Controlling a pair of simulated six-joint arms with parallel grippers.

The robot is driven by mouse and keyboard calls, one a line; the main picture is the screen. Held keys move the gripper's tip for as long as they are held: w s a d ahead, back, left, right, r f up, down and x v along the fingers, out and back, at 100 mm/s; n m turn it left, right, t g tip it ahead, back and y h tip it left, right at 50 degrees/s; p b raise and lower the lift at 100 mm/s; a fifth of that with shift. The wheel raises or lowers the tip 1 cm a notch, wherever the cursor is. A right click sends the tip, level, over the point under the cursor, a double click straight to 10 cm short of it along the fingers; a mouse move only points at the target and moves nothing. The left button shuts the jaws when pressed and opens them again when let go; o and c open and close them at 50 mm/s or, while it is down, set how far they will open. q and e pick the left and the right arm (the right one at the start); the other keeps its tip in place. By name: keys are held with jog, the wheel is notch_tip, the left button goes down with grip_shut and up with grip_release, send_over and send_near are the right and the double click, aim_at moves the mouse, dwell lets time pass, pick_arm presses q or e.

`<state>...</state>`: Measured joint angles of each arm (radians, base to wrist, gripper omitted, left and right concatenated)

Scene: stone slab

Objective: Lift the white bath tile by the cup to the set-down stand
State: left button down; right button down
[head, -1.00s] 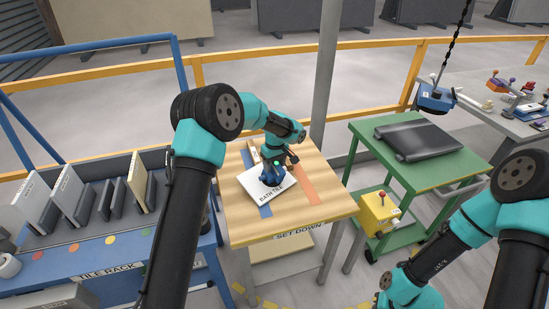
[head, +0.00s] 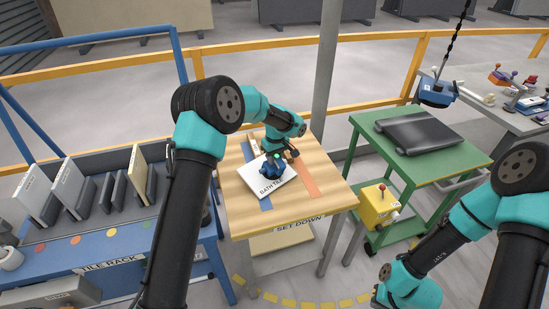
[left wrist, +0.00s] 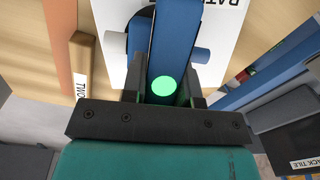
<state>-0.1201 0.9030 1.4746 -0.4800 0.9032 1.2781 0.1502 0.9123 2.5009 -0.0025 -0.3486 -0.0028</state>
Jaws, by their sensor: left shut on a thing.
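The white bath tile (head: 258,183) lies over the wooden top of the set-down stand (head: 240,222), across its blue stripe; I cannot tell whether it touches the wood. The blue suction cup (head: 271,176) sits on the tile. My left gripper (head: 278,158) is shut on the cup's handle, from above. In the left wrist view the blue handle (left wrist: 172,45) with a lit green dot is between the dark fingers, and the white tile (left wrist: 220,40) shows behind it. My right gripper is not in view; only my right arm shows at the lower right.
A blue tile rack (head: 110,250) with several upright tiles stands left of the stand. A green cart (head: 440,168) with a dark rolled sheet and a yellow box (head: 379,206) are to the right. A blue hoist block (head: 436,93) hangs on a chain. The stand's right side is clear.

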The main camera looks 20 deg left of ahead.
pick_arm(q)
jog(key=shift+r, duration=0.1)
notch_tip(320, 180, up, 15)
jog(key=shift+f, duration=0.2)
dwell(2.5)
jog(key=shift+w+a, duration=0.2)
jog(key=shift+w, duration=0.6)
jog(key=shift+w+a, duration=0.15)
jog(key=shift+w, duration=0.6)
jog(key=shift+w+a, duration=0.15)
jog(key=shift+w, duration=0.65)
jog(key=shift+w+a, duration=0.15)
jog(key=shift+w, duration=0.6)
jog(key=shift+w+a, duration=0.2)
jog(key=shift+w, duration=0.6)
jog(key=shift+w+a, duration=0.15)
jog(key=shift+w, duration=0.6)
jog(key=shift+w, duration=0.1)
